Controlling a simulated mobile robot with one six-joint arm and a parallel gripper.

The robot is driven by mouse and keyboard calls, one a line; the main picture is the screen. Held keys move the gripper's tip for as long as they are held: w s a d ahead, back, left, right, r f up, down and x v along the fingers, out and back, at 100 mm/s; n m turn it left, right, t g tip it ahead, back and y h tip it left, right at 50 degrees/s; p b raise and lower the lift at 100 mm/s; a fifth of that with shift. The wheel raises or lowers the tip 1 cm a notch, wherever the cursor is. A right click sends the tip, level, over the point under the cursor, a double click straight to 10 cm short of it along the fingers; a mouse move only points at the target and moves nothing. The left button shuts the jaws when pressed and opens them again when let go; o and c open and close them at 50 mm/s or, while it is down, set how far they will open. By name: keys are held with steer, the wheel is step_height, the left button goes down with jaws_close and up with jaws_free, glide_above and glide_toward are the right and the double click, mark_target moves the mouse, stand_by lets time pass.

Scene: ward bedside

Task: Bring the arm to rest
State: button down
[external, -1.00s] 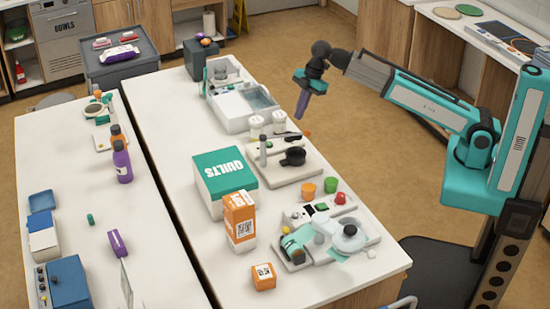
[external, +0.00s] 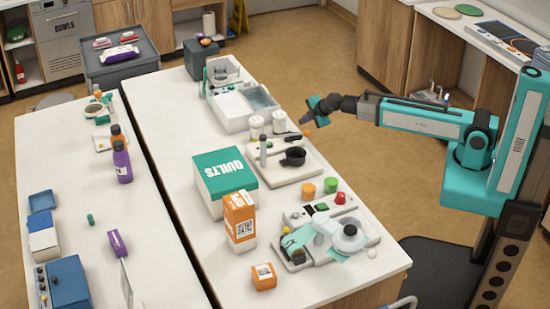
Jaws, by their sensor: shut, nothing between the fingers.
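My gripper (external: 306,120) is at the end of my teal and grey arm (external: 420,117), which reaches left from my column at the right. The gripper is shut and empty. It hangs near the right edge of the nearer white table (external: 180,150), close to the white canisters and the tray with a black pan. Its fingertips are small and dark in this view. I cannot tell its exact height above the table.
The table holds a teal and white QUILTS box (external: 225,178), an orange carton (external: 240,219), a tray with a black pan (external: 293,157), white canisters (external: 279,121) and a white sink-like unit (external: 245,105). Open floor (external: 370,170) lies between the table and my base.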

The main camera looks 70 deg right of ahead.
steer(key=s+a+f+m+g+y, duration=0.1)
steer(key=s+a+f+m+g, duration=0.15)
steer(key=s+f, duration=0.9)
steer(key=s+a+f+m+g+y, duration=0.1)
steer(key=s+a+f+m+g, duration=0.2)
steer(key=s+f, duration=0.8)
steer(key=s+a+f+m+g+y, duration=0.1)
steer(key=s+a+f+g, duration=0.1)
steer(key=s+f, duration=0.3)
steer(key=s+a+f+m+g, duration=0.2)
steer(key=s+a+f+g, duration=0.1)
steer(key=s, duration=0.8)
steer(key=s+a+f+m+g+y, duration=0.1)
steer(key=s+a+f+m+g, duration=0.1)
steer(key=s+a+f, duration=0.2)
steer(key=s+f, duration=0.2)
steer(key=s, duration=0.2)
steer(key=shift+s+f+g+y, duration=0.3)
steer(key=shift+s+g, duration=0.05)
steer(key=shift+s, duration=0.05)
steer(key=shift+w, duration=0.15)
